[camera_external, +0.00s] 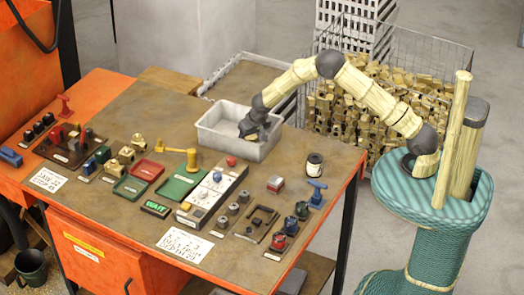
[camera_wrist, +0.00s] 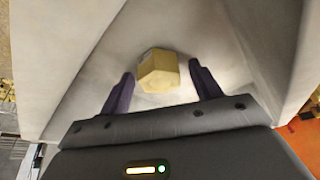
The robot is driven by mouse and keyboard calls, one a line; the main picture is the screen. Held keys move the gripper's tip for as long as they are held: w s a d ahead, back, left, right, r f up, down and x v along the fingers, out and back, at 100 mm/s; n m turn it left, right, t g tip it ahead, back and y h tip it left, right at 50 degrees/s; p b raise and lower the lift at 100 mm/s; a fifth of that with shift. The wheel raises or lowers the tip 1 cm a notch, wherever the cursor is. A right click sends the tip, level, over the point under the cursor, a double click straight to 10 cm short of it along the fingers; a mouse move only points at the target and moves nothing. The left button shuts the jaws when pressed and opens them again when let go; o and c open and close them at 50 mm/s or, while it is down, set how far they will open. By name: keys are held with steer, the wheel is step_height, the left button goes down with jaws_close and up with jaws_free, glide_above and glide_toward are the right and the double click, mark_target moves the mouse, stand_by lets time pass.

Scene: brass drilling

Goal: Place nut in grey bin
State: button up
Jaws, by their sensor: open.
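The grey bin (camera_external: 212,137) stands on the brown table near its back edge in the external view. My gripper (camera_external: 258,130) reaches down into the bin. In the wrist view the bin's pale walls (camera_wrist: 75,45) surround my gripper (camera_wrist: 160,83), whose two dark fingers are apart. A yellow brass nut (camera_wrist: 158,72) is inside the bin, just beyond and between the fingertips, with gaps on both sides. The nut is hidden in the external view by the bin wall and gripper.
A wire crate of brass parts (camera_external: 375,100) stands behind.

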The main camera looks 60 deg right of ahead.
steer(key=b+v, duration=0.1)
steer(key=v, duration=1.1)
steer(key=shift+b, duration=0.3)
steer(key=shift+r, duration=0.1)
steer(key=s+d+r+n+y, duration=0.1)
steer(key=s+n, duration=0.2)
steer(key=s, duration=1.2)
steer(key=s+d+r+n+g+y, duration=0.1)
steer(key=s+d+n, duration=0.1)
steer(key=s, duration=1.3)
steer(key=shift+s+d+n, duration=0.2)
steer(key=shift+s+n, duration=0.15)
steer(key=shift+n, duration=0.15)
